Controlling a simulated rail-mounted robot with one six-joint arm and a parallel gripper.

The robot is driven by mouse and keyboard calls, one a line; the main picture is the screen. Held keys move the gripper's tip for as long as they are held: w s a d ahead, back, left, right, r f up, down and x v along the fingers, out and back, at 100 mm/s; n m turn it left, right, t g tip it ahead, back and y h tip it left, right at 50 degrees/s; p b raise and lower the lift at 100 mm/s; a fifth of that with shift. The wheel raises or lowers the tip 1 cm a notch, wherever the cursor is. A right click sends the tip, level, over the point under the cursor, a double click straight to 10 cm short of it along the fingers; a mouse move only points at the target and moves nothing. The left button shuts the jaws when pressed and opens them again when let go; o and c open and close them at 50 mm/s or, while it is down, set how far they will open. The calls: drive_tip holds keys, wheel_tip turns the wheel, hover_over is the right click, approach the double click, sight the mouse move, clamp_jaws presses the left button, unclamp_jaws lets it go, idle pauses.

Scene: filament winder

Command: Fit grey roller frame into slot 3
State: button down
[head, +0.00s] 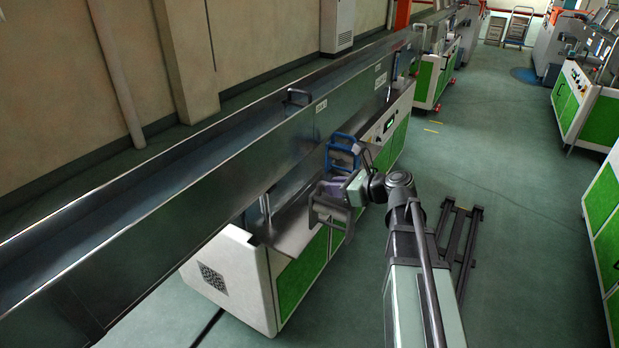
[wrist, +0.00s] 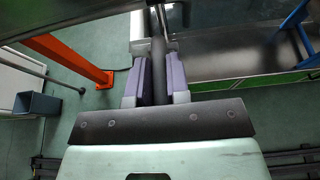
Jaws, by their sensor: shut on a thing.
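My gripper (head: 336,190), with purple finger pads, is in front of the white and green machine in the head view. In the wrist view my gripper (wrist: 158,85) is shut on a dark bar of the grey roller frame (wrist: 158,60). In the head view the grey roller frame (head: 330,210) hangs at the fingers, over the machine's front edge, partly hidden by the gripper. I cannot tell whether it touches the machine. No slot number is readable, so I cannot tell which place is slot 3.
A blue frame (head: 342,150) stands on the machine (head: 232,275), just beyond my gripper. A long metal trough (head: 215,165) runs above the machine. An orange post (wrist: 72,60) and a blue box (wrist: 37,103) show left in the wrist view. The green aisle floor (head: 500,150) is mostly open.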

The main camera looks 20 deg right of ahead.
drive_tip(key=s+d, duration=0.4)
wheel_tip(320, 180, up, 10)
drive_tip(key=p, duration=0.9)
drive_tip(key=shift+f, duration=0.25)
